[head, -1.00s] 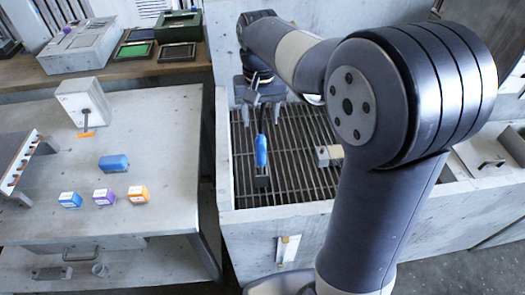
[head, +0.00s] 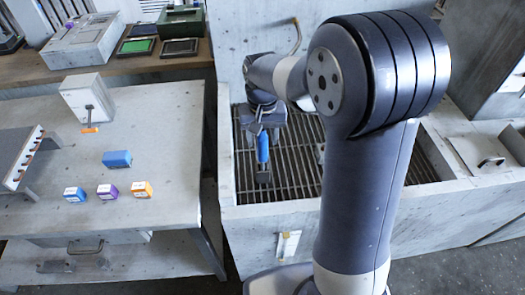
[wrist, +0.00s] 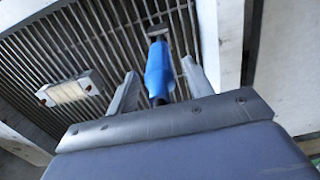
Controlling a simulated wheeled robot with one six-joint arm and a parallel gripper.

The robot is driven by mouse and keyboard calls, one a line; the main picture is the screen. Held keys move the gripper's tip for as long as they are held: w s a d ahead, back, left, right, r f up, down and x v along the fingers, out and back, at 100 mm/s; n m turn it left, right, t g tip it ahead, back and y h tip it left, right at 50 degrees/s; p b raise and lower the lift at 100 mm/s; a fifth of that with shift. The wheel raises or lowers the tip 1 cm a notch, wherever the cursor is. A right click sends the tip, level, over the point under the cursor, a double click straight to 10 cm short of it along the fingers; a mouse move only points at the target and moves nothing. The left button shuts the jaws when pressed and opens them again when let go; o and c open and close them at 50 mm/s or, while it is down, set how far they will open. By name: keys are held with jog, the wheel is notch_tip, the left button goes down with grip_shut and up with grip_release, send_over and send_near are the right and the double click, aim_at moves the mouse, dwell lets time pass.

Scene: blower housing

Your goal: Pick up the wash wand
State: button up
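The wash wand has a blue handle (head: 263,148) and a dark block-like head. It is over the slatted grate (head: 300,160) of the grey basin; I cannot tell whether it touches the slats. My gripper (head: 263,128) is above the basin at the wand's upper end. In the wrist view the blue handle (wrist: 158,70) runs between the two fingers of my gripper (wrist: 160,72), with a visible gap on each side. The fingers are open. The wand's near end is partly hidden by the gripper body.
A pale block (wrist: 70,91) lies on the grate left of the wand in the wrist view. The basin's front wall (head: 285,213) stands close by. The table at left holds a blue block (head: 117,159) and several small coloured boxes. A bent pipe (head: 295,37) rises behind the basin.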

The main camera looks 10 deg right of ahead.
grip_shut()
dwell(0.3)
jog(key=shift+r, duration=0.1)
notch_tip(320, 180, up, 10)
jog(key=shift+f+b, duration=0.1)
jog(key=shift+b, duration=0.3)
dwell(0.3)
